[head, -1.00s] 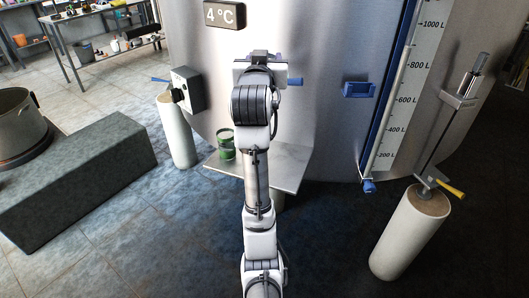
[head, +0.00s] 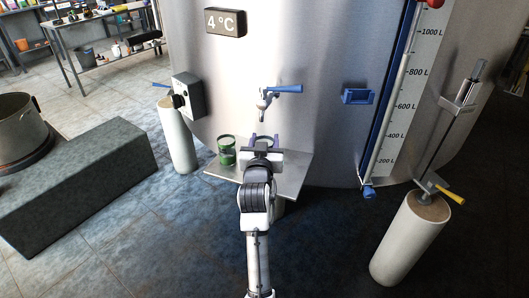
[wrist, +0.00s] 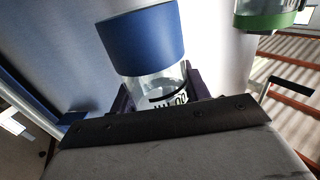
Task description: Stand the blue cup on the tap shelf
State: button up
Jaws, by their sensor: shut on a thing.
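The blue cup (wrist: 140,40), clear with a broad blue band, fills the middle of the wrist view. My gripper (head: 265,140) is shut on its clear part, where dark printed marks show. In the head view my gripper is over the tap shelf (head: 292,172), below the tap (head: 264,101) with its blue handle. My wrist and fingers hide most of the cup there, so I cannot tell whether its base touches the shelf. A green-banded clear cup (head: 227,152) stands on the shelf's left part; it also shows at the wrist view's top right (wrist: 266,20).
The steel tank wall (head: 325,110) rises behind the shelf. A blue bracket (head: 357,96) and a level gauge (head: 395,100) are on it at right. White posts stand left (head: 176,140) and right (head: 410,240). A grey block (head: 80,190) lies at left.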

jog(key=shift+f, duration=2.05)
jog(key=shift+f, duration=0.2)
jog(key=o, duration=1)
jog(key=shift+o, duration=0.2)
jog(key=shift+r, duration=0.1)
jog(key=shift+s+r, duration=0.1)
jog(key=s+a+b, duration=0.1)
jog(key=s+b, duration=0.1)
jog(key=s, duration=0.9)
jog(key=shift+s, duration=0.4)
